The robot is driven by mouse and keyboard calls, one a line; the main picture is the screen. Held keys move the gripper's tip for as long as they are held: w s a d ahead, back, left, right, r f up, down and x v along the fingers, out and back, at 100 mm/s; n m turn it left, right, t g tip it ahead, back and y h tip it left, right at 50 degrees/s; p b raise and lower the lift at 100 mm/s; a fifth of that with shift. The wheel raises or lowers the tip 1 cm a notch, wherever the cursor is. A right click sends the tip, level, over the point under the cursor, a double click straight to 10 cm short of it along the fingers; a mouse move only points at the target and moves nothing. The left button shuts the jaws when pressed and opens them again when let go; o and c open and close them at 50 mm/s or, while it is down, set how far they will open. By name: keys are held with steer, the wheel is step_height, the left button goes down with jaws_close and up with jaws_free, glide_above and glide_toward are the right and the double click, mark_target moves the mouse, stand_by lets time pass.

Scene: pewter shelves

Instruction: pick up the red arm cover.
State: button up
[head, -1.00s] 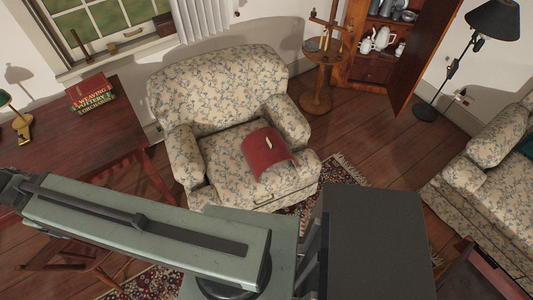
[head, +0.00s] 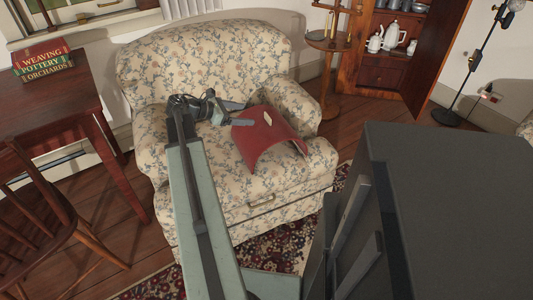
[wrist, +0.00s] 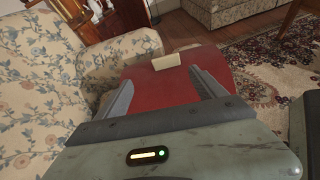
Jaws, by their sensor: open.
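The red arm cover (head: 268,142) is a curved red piece with a small cream tab on top. It rests arched on the front right of the floral armchair's seat (head: 205,148), beside the right armrest. In the wrist view the cover (wrist: 160,92) fills the space between and beyond my fingers, its cream tab (wrist: 167,61) ahead of them. My gripper (head: 244,114) is open and empty at the cover's left upper edge; it also shows in the wrist view (wrist: 161,78). I cannot tell whether the fingers touch the cover.
The armchair's right armrest (head: 292,104) stands close behind the cover. A dark wooden desk (head: 50,110) with books (head: 42,62) and a wooden chair (head: 45,205) stand at left. A small round side table (head: 330,43) and an open cabinet (head: 388,50) stand behind at right.

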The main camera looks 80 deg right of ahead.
mark_target(267, 116)
steer(key=shift+s+d+f+g+b, duration=0.15)
steer(key=shift+s+d+f, duration=0.15)
steer(key=shift+s, duration=0.3)
steer(key=shift+s+d+f+g+b, duration=0.15)
steer(key=shift+s+f, duration=0.2)
steer(key=shift+s, duration=0.2)
steer(key=shift+s+d+r, duration=0.1)
steer(key=shift+s+r, duration=0.15)
steer(key=shift+s, duration=0.15)
steer(key=b+x, duration=0.2)
steer(key=x, duration=0.5)
steer(key=shift+s+f+b, duration=0.15)
steer(key=shift+f+b, duration=0.05)
steer(key=shift+b, duration=0.2)
steer(key=shift+s, duration=0.2)
steer(key=shift+w+r, duration=0.1)
jaws_close()
